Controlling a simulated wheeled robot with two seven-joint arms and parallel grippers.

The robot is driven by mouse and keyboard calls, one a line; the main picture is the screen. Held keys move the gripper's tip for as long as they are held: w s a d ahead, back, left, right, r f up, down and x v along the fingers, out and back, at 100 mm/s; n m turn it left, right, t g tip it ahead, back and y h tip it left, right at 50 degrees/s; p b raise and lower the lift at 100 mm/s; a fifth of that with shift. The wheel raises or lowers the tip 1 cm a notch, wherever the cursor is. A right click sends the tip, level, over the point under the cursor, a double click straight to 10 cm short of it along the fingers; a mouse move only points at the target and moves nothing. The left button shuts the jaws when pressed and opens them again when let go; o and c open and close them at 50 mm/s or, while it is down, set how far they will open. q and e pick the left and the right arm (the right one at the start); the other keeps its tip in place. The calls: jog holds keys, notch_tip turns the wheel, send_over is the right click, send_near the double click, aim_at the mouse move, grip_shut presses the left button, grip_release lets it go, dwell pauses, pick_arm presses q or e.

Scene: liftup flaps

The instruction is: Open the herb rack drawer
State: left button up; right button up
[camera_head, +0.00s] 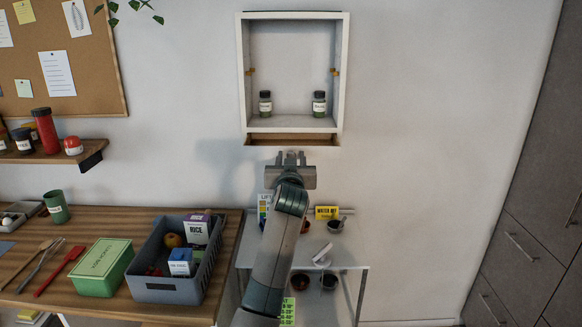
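The herb rack (345,75) is a white open-fronted box on the wall, with two small dark-capped herb jars (265,103) (319,104) inside on its floor. A brown wooden drawer-like strip (292,139) runs along its underside. My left gripper (291,156) is just below this strip, fingers pointing up toward it. Its prongs appear spaced apart, but whether they touch or hold anything is too small to tell. No handle is clearly visible. My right gripper is not in view.
A wooden counter (222,262) at left carries a grey crate (168,291), a green box (103,268) and utensils. A glass-topped stand (355,268) with pots is below the rack. A wall shelf (92,155) is at left. Wall right of the rack is clear.

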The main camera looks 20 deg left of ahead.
pick_arm(q)
jog(key=shift+s+d+b, duration=0.2)
jog(key=shift+s+b, duration=0.15)
jog(key=shift+s, duration=0.35)
jog(key=b+v, duration=0.5)
jog(key=v, duration=1.1)
